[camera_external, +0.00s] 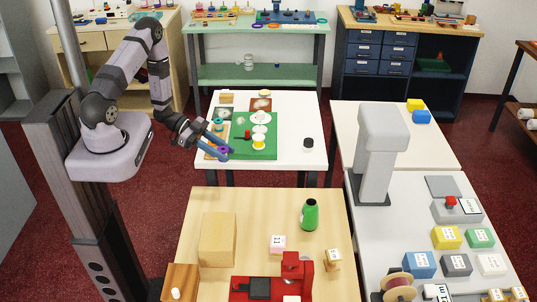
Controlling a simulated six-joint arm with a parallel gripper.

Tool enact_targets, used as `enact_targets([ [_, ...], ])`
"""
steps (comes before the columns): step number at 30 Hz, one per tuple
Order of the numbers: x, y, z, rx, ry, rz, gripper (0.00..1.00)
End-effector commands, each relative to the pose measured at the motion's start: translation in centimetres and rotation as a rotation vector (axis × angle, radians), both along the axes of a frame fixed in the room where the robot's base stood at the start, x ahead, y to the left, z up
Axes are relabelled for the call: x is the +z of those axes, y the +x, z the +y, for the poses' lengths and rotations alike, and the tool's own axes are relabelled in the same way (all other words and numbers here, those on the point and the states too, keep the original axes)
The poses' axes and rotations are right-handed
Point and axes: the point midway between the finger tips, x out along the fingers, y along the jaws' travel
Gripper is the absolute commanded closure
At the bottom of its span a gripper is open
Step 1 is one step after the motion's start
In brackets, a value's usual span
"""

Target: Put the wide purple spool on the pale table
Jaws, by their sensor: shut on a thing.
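My gripper (221,147) is low over the left front part of the white table (300,107), at the left edge of the green mat (268,150). It is shut on a small purple spool (224,153), partly hidden by the fingers. Whether the spool touches the surface below cannot be told. A pale cream-topped table (385,130) stands to the right, with a yellow block (414,104) and a blue block (421,117) at its far right corner.
Near the gripper are a yellow-and-white spool (259,142), a red item (247,133) and a black-topped jar (308,144). A wooden table (255,200) with a green bottle (309,214) is in front.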

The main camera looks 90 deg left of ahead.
Motion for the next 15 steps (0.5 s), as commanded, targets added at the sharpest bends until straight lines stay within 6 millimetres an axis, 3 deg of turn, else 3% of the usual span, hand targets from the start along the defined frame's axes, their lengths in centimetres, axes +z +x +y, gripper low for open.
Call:
enact_targets([
  [1,0.1,0.1,-2.2,-0.055,-0.008,0.0,0.91],
  [6,-0.4,-0.3,-7.2,-0.188,-0.012,-0.014,0.91],
  [10,-0.6,-0.6,-9.3,-0.245,-0.014,-0.022,0.91],
  [15,-0.7,-0.8,-10.3,-0.274,-0.014,-0.027,0.91],
])
